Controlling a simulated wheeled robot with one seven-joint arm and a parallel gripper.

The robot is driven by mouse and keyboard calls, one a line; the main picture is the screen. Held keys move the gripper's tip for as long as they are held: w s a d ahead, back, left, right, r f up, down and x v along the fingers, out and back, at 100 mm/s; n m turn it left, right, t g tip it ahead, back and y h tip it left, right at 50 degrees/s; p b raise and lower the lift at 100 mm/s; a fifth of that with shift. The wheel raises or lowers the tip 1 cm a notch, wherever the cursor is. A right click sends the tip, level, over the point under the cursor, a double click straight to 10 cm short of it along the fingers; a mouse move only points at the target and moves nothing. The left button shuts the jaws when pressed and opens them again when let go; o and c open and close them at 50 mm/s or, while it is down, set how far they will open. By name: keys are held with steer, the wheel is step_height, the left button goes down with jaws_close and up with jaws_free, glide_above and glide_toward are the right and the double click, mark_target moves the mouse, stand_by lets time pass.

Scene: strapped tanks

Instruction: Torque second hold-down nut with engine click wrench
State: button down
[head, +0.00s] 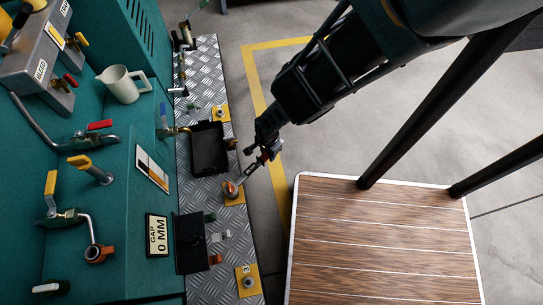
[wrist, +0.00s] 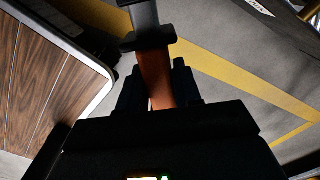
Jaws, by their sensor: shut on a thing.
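My gripper (head: 267,147) is shut on the wrench (head: 250,169), which has a dark shaft and a small label. In the wrist view my gripper (wrist: 158,88) closes around the wrench's orange-brown handle (wrist: 154,72). The wrench slants down and left from my gripper to the middle yellow plate (head: 236,199) on the tread-plate ledge. Its far end is at the orange-ringed second nut (head: 231,188). I cannot tell whether it is fully seated. Another nut (head: 220,113) sits on a yellow plate farther up. A third nut (head: 248,282) sits on a plate near the bottom.
A black tray (head: 209,149) and a dark block with small levers (head: 191,242) lie on the ledge (head: 205,75). A wood-topped table (head: 385,240) stands right; floor between is clear.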

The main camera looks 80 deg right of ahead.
steer(key=shift+w+d+n, duration=0.5)
steer(key=shift+w+d, duration=0.05)
steer(key=shift+w, duration=0.2)
steer(key=shift+s+a, duration=0.1)
steer(key=s+a+m, duration=0.1)
steer(key=s+a+m+p, duration=0.1)
steer(key=shift+s, duration=0.4)
steer(key=shift+s+a+m+p, duration=0.8)
steer(key=shift+s+a+m, duration=0.2)
steer(key=shift+s+a, duration=0.3)
steer(key=shift+a, duration=0.15)
steer(key=shift+s+a+m+p, duration=0.3)
steer(key=shift+s+a+m, duration=0.2)
steer(key=shift+a, duration=0.2)
steer(key=shift+s+a+m+p, duration=0.3)
steer(key=shift+s+a+m, duration=0.15)
steer(key=shift+a, duration=0.2)
